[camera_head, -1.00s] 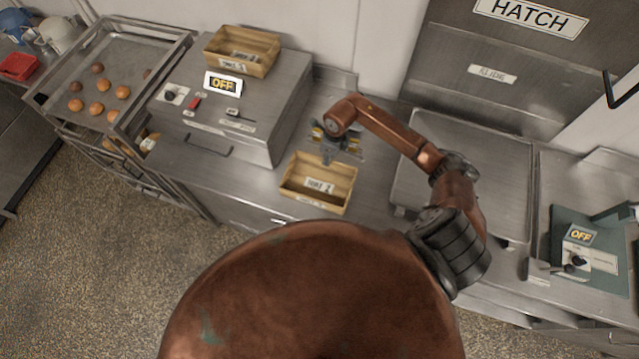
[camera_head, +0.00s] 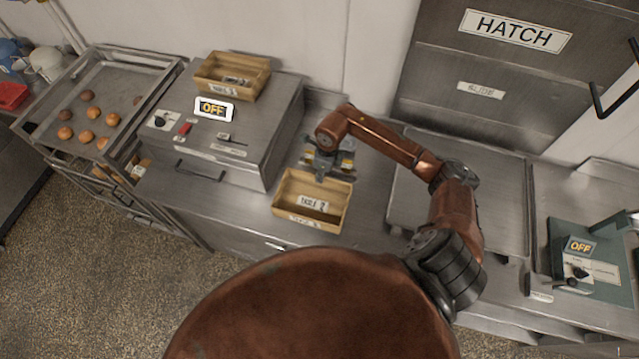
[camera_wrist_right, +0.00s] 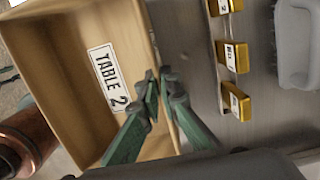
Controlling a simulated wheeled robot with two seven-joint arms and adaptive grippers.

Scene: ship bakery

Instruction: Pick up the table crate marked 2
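The table crate marked 2 (camera_head: 338,218) is a shallow tan open box on the steel counter, with a white label inside. In the right wrist view the crate (camera_wrist_right: 60,60) fills the left side and its label reads TABLE 2. My right gripper (camera_head: 322,174) is at the crate's far wall. In the wrist view its green fingers (camera_wrist_right: 158,82) close on that wall, one inside and one outside. The crate looks empty where I can see in. I cannot tell any gap under it. My left gripper is not in view.
Another tan crate (camera_head: 258,84) stands on the steel oven (camera_head: 250,163) to the left. Small yellow blocks (camera_wrist_right: 236,55) lie close beyond the gripped wall. A steel tray-like surface (camera_head: 490,170) is to the right, below the hatch. A rack with buns (camera_head: 85,136) is far left.

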